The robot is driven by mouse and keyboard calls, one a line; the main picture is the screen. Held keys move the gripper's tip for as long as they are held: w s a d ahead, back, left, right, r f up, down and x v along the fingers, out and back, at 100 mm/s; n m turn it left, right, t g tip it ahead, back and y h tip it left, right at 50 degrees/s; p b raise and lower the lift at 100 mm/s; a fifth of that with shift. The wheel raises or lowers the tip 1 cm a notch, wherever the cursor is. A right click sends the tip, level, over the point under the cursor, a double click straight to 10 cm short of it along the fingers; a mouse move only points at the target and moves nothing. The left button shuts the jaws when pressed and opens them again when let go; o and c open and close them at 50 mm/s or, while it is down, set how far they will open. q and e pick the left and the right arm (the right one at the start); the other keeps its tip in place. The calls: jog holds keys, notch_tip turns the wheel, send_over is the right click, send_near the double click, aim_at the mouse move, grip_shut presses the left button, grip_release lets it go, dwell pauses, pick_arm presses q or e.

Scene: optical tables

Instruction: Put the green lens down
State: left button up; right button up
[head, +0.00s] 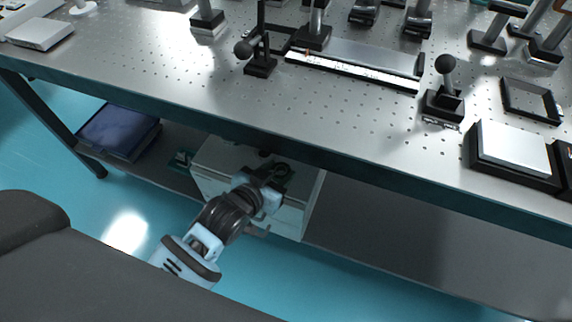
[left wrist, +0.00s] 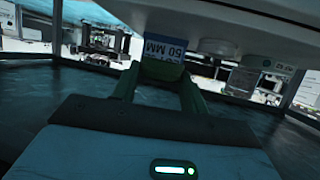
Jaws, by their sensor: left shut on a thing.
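My left gripper (head: 272,178) is low in front of the table, beside a pale box on the lower shelf. In the left wrist view its two fingers (left wrist: 160,84) are shut on a small dark green piece with a blue and white label reading "50 MM", which I take to be the green lens (left wrist: 163,68). In the head view a dark ring (head: 281,170) shows at the fingertips; I cannot tell whether it is the lens rim. My right gripper is not in view.
The pale box (head: 301,209) stands on the lower shelf (head: 400,230), whose right part is bare. A dark blue case (head: 118,131) lies at the shelf's left. The perforated tabletop (head: 350,125) overhangs the gripper. Optical mounts and a black-framed plate (head: 513,148) stand on top.

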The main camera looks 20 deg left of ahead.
aim_at(286, 166)
pick_arm(q)
jog(key=w, duration=0.3)
jog(key=w+b, duration=0.1)
jog(key=shift+w+d+f, duration=0.2)
jog(key=shift+w+f, duration=0.05)
jog(key=shift+w, duration=0.45)
jog(key=shift+f+b, duration=0.85)
jog(key=shift+f, duration=1.05)
jog(key=shift+r, duration=0.15)
jog(key=o, duration=0.8)
jog(key=shift+c, duration=0.2)
